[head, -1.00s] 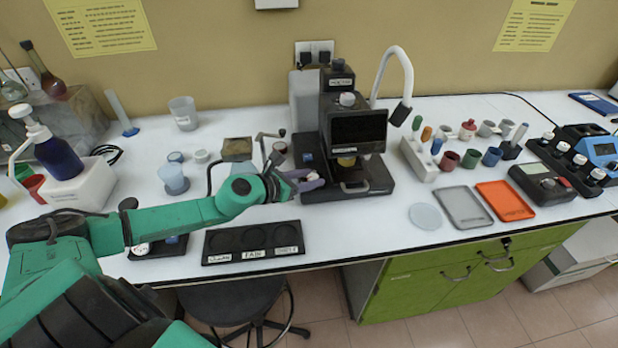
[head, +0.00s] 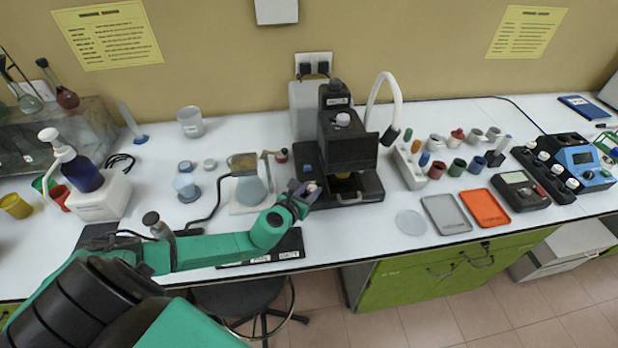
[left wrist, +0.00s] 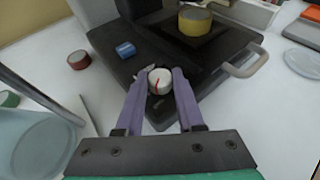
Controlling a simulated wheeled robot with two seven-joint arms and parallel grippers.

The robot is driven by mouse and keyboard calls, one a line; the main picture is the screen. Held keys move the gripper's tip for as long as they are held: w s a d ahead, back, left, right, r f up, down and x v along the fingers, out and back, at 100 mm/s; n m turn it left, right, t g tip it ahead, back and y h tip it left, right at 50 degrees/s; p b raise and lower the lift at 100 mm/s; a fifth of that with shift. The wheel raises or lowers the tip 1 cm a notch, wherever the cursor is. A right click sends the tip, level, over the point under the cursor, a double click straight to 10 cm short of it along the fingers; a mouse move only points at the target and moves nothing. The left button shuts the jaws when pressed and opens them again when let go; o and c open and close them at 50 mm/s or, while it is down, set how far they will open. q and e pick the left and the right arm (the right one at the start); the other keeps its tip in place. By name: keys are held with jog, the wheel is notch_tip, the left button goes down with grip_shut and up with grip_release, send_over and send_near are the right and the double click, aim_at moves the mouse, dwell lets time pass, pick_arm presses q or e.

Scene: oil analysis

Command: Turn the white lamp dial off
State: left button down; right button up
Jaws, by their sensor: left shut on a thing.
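The white lamp dial (left wrist: 160,81) has a red pointer mark and sits on the front left corner of the black machine's base (left wrist: 215,75). In the head view the black machine (head: 346,140) stands at the middle of the bench. My left gripper (head: 306,191) is at the front left corner of that base. In the left wrist view its purple fingers (left wrist: 156,92) are shut on the dial, one on each side. The dial's lower part is hidden. My right gripper is not in view.
A blue knob (left wrist: 125,50) is on the same base behind the dial. A clear flask (head: 251,190) stands left of the machine, near my arm. A white flexible lamp neck (head: 383,90) rises at right. A grey tray (head: 446,214) and an orange tray (head: 486,208) lie farther right.

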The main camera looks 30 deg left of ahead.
pick_arm(q)
jog(key=shift+d+r+n+y+p, duration=0.1)
jog(key=shift+n+y+p, duration=0.8)
jog(key=shift+y, duration=0.2)
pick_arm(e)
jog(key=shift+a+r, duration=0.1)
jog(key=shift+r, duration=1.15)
pick_arm(q)
jog(key=c, duration=0.5)
grip_release()
jog(key=v, duration=1.4)
jog(key=shift+s+d+r+b, duration=0.1)
jog(key=shift+s+d+b, duration=0.05)
jog(key=shift+b, duration=0.25)
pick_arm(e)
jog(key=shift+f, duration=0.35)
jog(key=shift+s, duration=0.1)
